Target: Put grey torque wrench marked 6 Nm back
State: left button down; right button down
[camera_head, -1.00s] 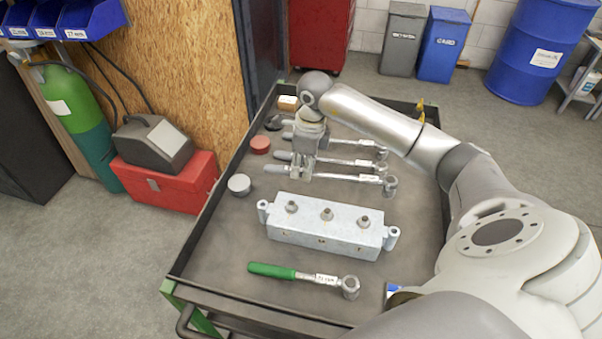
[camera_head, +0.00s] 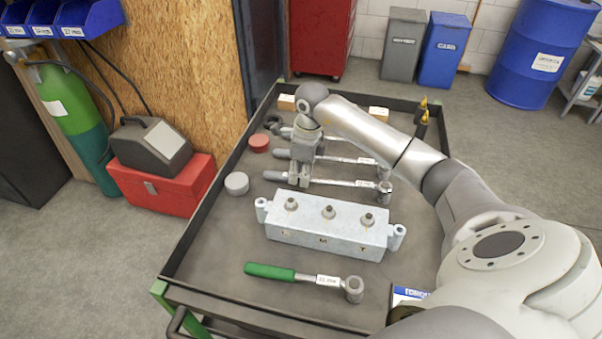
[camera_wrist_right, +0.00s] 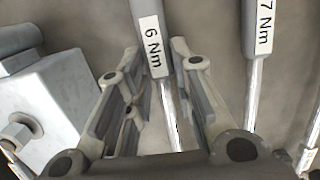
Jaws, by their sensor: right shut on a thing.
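The grey torque wrench marked 6 Nm (camera_head: 345,183) lies crosswise just behind the metal block, its handle to the left and its socket head to the right. My right gripper (camera_head: 298,187) is shut on it from above near the handle end. In the right wrist view its label (camera_wrist_right: 153,45) reads 6 Nm, and its shaft runs between the fingers of my right gripper (camera_wrist_right: 148,85). Whether it touches the tray is unclear. A similar grey wrench marked 7 Nm (camera_wrist_right: 257,30) lies beside it. My left gripper is not in view.
The pale metal block (camera_head: 325,238) with several studs stands mid-tray. A green-handled wrench (camera_head: 270,272) lies in front. A grey round tin (camera_head: 237,184) and a red one (camera_head: 259,142) sit at left. The black tray rim (camera_head: 200,210) borders all this.

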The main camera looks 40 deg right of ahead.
jog(key=c, duration=1.2)
grip_release()
jog(key=shift+f, duration=0.15)
jog(key=shift+c, duration=0.2)
notch_tip(320, 180, up, 12)
jog(key=s, duration=0.1)
jog(key=shift+d+b, duration=0.35)
